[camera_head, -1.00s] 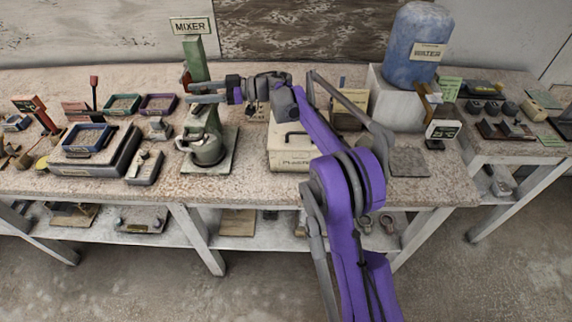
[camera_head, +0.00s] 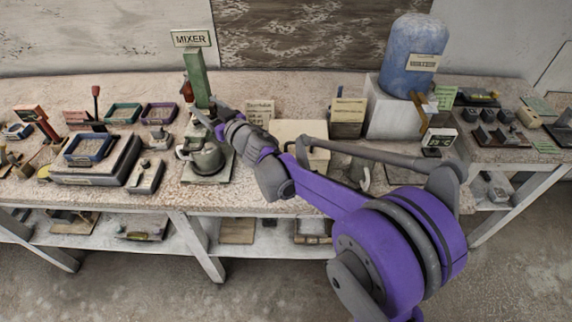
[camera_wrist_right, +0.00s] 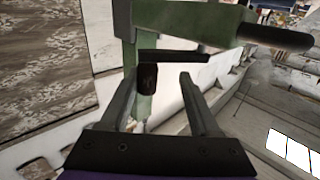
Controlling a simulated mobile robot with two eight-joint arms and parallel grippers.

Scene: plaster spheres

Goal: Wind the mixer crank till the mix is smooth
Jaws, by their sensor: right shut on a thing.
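The green mixer (camera_head: 196,85) stands on the bench under a MIXER sign (camera_head: 188,38). A grey mixing pot (camera_head: 207,160) sits on its base plate; the mix inside is too small to judge. My right gripper (camera_head: 207,116) reaches the mixer's upper part, above the pot. In the right wrist view its fingers (camera_wrist_right: 156,85) stand either side of the crank's dark handle (camera_wrist_right: 147,79), shut on it. A dark crank bar (camera_wrist_right: 178,56) runs across beyond the fingertips. The mixer's green body (camera_wrist_right: 190,18) fills the top of that view. My left gripper is out of view.
A blue water drum (camera_head: 412,55) stands on a white block at the back right. A blue tray (camera_head: 88,148) and smaller trays lie left of the mixer. A pale box (camera_head: 300,135) sits right of the mixer, partly behind my right arm. Open floor lies in front.

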